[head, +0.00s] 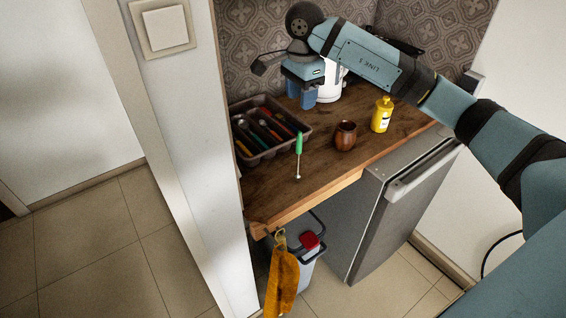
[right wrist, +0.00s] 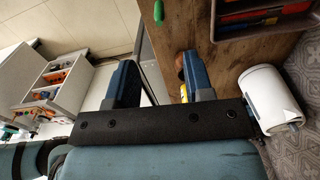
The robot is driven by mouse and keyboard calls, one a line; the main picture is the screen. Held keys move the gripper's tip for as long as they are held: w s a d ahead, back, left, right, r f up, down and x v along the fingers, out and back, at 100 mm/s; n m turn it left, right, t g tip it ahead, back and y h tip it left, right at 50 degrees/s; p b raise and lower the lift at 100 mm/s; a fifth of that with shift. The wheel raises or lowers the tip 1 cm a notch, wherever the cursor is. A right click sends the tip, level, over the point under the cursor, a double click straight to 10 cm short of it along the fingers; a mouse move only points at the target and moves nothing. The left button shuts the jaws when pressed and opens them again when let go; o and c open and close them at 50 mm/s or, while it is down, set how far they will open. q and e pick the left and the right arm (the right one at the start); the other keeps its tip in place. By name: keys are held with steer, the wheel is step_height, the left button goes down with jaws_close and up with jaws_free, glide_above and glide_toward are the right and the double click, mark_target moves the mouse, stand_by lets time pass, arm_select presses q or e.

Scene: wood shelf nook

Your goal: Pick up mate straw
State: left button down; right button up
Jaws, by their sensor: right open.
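The mate straw (head: 298,155) appears to be the thin piece with a green upper part and a metal lower end on the wooden counter, right of the cutlery tray. A green tip, likely the same piece, shows at the top of the right wrist view (right wrist: 158,12). My left gripper is not in view.
A brown cup (head: 345,136) and a yellow bottle (head: 382,115) stand right of the straw. A wall edge (head: 205,150) borders the counter's left. The front counter strip is clear.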

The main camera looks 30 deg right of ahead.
mark_target(300, 132)
steer(key=f+p, duration=0.1)
steer(key=f, duration=0.6)
steer(key=shift+d+f, duration=0.15)
steer(key=shift+d, duration=0.05)
steer(key=shift+a+f+p, duration=0.1)
steer(key=shift+f+p, duration=0.55)
steer(key=shift+f, duration=2.55)
steer(key=shift+s, duration=0.1)
steer(key=shift+c, duration=0.3)
jaws_close()
